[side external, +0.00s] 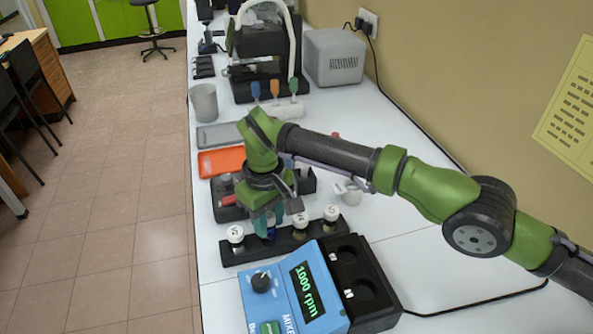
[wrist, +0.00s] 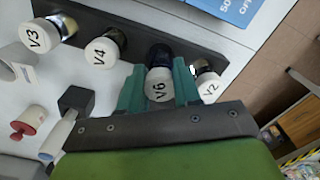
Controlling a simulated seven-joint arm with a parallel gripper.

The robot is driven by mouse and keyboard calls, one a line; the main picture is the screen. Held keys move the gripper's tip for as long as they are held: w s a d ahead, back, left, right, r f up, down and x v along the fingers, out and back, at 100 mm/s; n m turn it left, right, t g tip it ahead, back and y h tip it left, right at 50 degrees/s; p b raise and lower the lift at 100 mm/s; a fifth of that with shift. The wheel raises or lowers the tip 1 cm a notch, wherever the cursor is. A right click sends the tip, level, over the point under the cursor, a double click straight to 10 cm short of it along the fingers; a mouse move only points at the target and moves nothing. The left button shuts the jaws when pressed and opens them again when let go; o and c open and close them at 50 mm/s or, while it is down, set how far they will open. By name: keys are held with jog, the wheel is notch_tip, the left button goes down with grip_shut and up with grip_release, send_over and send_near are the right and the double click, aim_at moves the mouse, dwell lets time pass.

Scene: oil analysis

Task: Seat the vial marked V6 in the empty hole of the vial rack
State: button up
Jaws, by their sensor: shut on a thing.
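The vial marked V6 (wrist: 158,86) has a white cap and a dark blue body. My gripper (wrist: 160,78) is shut on it, with one teal finger on each side. In the side view my gripper (side external: 263,221) points down over the black vial rack (side external: 284,243), and the blue body of V6 (side external: 271,228) shows partly behind a finger. V6 is in line with the rack row, between V4 (wrist: 103,48) and V2 (wrist: 208,87); V3 (wrist: 47,33) is at the far end. The hole under V6 is hidden, so I cannot tell how deep its base is.
A blue mixer (side external: 296,290) reading 1000 rpm stands just in front of the rack. A dark tray (side external: 229,212) with small items lies behind the rack. An orange case (side external: 221,161) and a white mug (side external: 348,191) are farther back. The bench right of the mug is clear.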

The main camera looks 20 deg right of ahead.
jog(key=shift+f, duration=1.15)
dwell(0.5)
jog(key=o, duration=1.4)
